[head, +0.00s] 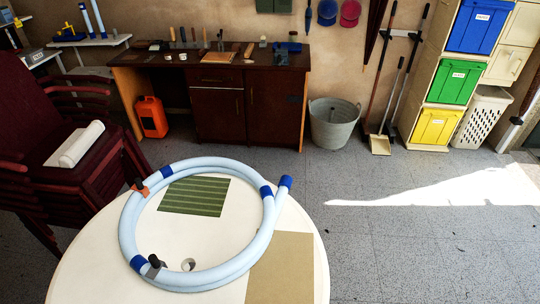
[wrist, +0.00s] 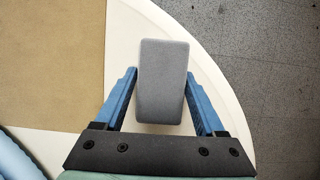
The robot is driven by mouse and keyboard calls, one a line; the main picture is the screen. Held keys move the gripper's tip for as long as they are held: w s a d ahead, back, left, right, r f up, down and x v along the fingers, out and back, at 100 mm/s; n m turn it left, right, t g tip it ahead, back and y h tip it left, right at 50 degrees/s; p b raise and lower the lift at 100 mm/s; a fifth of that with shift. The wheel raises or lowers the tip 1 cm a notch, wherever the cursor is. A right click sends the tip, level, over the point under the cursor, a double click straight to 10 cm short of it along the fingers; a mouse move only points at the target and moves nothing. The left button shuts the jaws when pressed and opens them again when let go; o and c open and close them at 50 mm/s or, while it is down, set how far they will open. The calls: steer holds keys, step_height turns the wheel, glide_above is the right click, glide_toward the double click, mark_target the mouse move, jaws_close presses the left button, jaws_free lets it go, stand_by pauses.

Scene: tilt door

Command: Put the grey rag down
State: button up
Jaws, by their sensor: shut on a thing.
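The grey rag (wrist: 163,60) shows in the wrist view as a smooth grey, folded block with rounded corners. My gripper (wrist: 161,77) is shut on it, with one blue finger at each long side. The rag is over the white round table (wrist: 120,45), near its curved edge. I cannot tell whether its underside touches the tabletop. My gripper and the rag do not show in the head view, where the table (head: 90,270) is seen from above.
A tan board (wrist: 50,60) lies left of the rag; it also shows in the head view (head: 280,268). A pale blue hose ring (head: 128,215) with dark-handled tools surrounds part of a green striped mat (head: 195,196). Grey floor (wrist: 265,55) lies beyond the table edge.

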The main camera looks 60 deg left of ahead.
steer(key=shift+f, duration=0.2)
steer(key=o, duration=1.2)
steer(key=shift+c, duration=0.2)
steer(key=shift+r, duration=0.15)
steer(key=p+v, duration=0.1)
steer(key=v, duration=1.1)
steer(key=shift+p, duration=0.3)
steer(key=shift+w+r, duration=0.1)
steer(key=shift+r, duration=0.05)
